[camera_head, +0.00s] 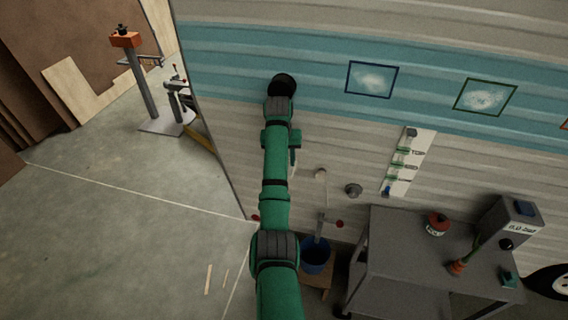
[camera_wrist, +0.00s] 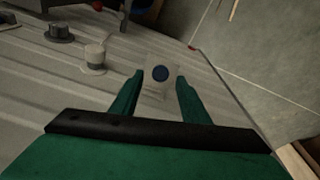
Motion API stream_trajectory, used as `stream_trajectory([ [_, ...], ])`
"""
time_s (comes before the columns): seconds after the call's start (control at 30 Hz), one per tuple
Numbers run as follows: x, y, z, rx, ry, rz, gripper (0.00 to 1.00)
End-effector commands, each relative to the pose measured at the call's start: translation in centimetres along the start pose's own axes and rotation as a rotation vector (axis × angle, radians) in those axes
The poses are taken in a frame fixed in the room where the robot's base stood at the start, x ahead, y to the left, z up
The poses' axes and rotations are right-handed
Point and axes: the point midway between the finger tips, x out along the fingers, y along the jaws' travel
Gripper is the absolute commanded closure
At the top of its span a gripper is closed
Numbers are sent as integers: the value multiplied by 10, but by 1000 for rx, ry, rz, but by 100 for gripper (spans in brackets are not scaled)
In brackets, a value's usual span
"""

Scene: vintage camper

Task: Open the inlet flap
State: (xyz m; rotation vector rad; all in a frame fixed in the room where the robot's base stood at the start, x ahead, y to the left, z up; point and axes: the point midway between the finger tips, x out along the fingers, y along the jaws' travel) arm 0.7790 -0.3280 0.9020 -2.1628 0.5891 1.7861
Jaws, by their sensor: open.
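In the wrist view, a small pale plate with a dark blue disc (camera_wrist: 160,74), which looks like the inlet flap, sits on the ribbed camper wall. It looks closed, lying close to the wall. My gripper (camera_wrist: 159,82) is open, with one green finger on each side of the plate in the picture. I cannot tell whether the fingers touch it. Nothing is held between them. In the head view my green arm reaches to the wall and hides most of the plate and my gripper.
A white round cap (camera_wrist: 95,58) and a grey round fitting (camera_wrist: 60,32) stick out of the wall beside the plate. A grey cart (camera_head: 400,255) stands at the lower right, next to a blue bucket (camera_head: 316,256). The concrete floor (camera_head: 130,240) at left is mostly clear.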

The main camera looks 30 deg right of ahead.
Motion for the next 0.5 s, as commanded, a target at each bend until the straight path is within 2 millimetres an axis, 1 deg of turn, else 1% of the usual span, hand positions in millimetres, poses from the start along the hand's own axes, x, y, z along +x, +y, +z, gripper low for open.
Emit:
stream_trajectory([
  [0.03, -10, 0, -1, 0, 4, 0, 58],
  [0.1, -24, 0, -1, 0, 4, 0, 58],
  [0.3, -59, 0, 0, 1, 2, 0, 58],
  [0.4, -72, 0, 0, 1, 1, 0, 58],
  [0.5, -80, 0, 0, 1, 2, 0, 58],
])
